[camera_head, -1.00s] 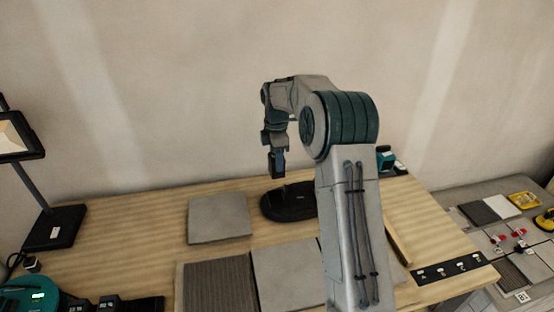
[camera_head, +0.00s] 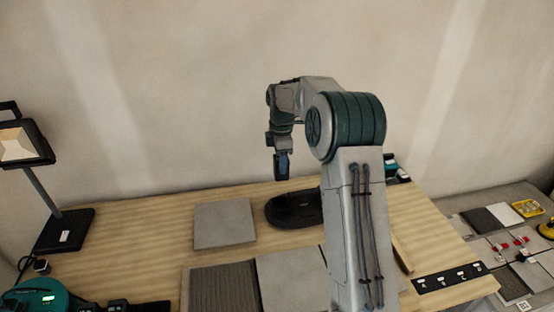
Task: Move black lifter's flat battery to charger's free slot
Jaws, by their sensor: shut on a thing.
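My gripper (camera_head: 282,168) hangs above the back of the wooden table, pointing down. It is shut on a small dark, bluish block, seen only partly, which looks like a battery (camera_head: 283,165). A black oval-based thing (camera_head: 292,210), likely the black lifter, lies on the table below the gripper, apart from it. My arm hides its right side. At the bottom left, a teal rounded device (camera_head: 35,294) shows a green light. A black unit (camera_head: 140,307) beside it, cut off by the picture edge, may be the charger; its slots cannot be made out.
Grey tiles (camera_head: 224,223) lie on the wooden table (camera_head: 130,225). A lamp (camera_head: 60,230) stands at the left. A black strip with labels (camera_head: 447,278) lies at the right edge. A second surface at the right holds tiles and a yellow tray (camera_head: 528,208).

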